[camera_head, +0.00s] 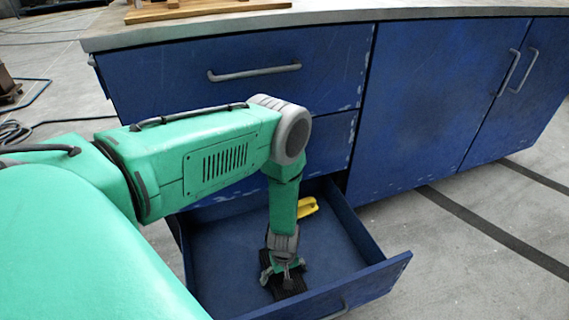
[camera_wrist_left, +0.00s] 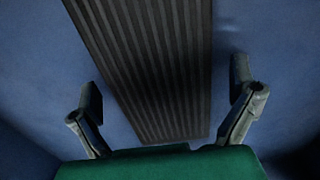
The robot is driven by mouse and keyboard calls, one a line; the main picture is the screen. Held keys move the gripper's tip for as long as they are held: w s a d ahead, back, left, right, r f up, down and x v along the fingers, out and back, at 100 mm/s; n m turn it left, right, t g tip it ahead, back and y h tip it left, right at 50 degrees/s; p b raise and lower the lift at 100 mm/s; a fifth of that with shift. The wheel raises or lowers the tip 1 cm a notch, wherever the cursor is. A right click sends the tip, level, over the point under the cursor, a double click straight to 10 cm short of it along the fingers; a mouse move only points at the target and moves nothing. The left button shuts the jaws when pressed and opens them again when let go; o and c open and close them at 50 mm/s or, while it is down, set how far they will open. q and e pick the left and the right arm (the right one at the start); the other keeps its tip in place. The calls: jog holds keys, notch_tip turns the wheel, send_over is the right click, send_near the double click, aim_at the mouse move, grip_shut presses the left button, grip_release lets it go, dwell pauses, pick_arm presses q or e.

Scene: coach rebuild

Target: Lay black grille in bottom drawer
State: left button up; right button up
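The bottom drawer (camera_head: 222,262) of the blue cabinet is pulled open. The black grille (camera_head: 290,283) lies in it, on or very near the drawer floor, mostly hidden under my left gripper (camera_head: 282,276) in the head view. In the left wrist view the ribbed grille (camera_wrist_left: 155,70) runs from the top edge down toward the palm. The fingers of my left gripper (camera_wrist_left: 168,118) are spread wide, one on each side of the grille, with blue floor showing between each finger and the grille. My right gripper is not in view.
A yellow object (camera_head: 307,207) lies at the back of the drawer. The cabinet (camera_head: 430,110) has closed drawers above and closed doors to the right. A wooden piece (camera_head: 200,9) rests on the worktop (camera_head: 330,14). Drawer floor left of the gripper is clear.

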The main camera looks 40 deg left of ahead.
aim_at(284, 276)
pick_arm(q)
jog(key=shift+d+r, duration=0.1)
jog(key=shift+r, duration=0.05)
notch_tip(284, 276, up, 12)
jog(key=p, duration=0.5)
jog(key=shift+d, duration=0.1)
dwell(0.3)
